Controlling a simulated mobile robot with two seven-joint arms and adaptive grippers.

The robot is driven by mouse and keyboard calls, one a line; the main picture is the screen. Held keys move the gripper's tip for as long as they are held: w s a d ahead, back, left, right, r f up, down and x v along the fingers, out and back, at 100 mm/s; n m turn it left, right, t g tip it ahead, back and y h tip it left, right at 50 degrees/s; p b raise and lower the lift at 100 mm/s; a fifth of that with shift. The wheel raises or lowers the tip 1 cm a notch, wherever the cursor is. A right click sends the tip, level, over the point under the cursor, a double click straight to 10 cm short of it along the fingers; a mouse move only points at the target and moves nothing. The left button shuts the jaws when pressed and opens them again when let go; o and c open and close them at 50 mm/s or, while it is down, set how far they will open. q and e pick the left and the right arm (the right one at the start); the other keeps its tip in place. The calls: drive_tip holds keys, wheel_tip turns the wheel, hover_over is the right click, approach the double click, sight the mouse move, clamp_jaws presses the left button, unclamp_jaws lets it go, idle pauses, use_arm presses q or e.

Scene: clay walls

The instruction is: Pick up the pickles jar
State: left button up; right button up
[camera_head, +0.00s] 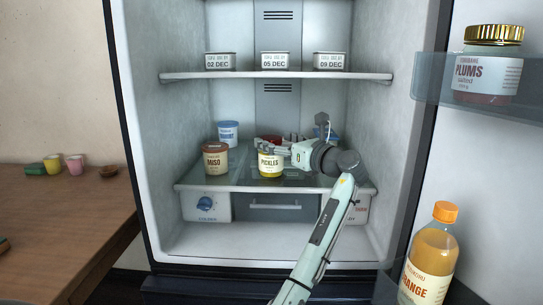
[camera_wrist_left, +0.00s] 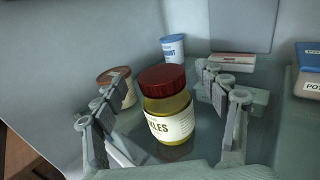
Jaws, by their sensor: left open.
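The pickles jar (camera_head: 270,165) stands upright on the middle glass shelf of the open fridge. It has a yellow-green body, a white label and, in the left wrist view (camera_wrist_left: 168,108), a dark red lid. My left gripper (camera_head: 272,148) reaches in from the right side of the shelf, and its fingers partly cover the jar's top in the head view. In the left wrist view the gripper (camera_wrist_left: 172,98) is open, with one finger on each side of the jar and gaps visible between them. My right gripper is not in view.
A miso tub (camera_head: 215,160) stands just left of the jar, with a blue yogurt cup (camera_head: 228,133) behind. Flat boxes (camera_wrist_left: 232,61) lie behind the jar. Three dated boxes (camera_head: 275,61) sit on the upper shelf (camera_head: 180,76). The door holds plums (camera_head: 487,70) and orange juice (camera_head: 430,255).

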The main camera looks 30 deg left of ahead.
use_arm(q)
drive_tip(key=x, duration=0.2)
drive_tip(key=shift+w+a, duration=0.15)
drive_tip(key=shift+a, duration=0.1)
drive_tip(key=c, duration=1.6)
drive_tip(key=shift+r, duration=0.1)
drive_tip(key=shift+c, duration=0.4)
drive_tip(key=shift+r, duration=0.1)
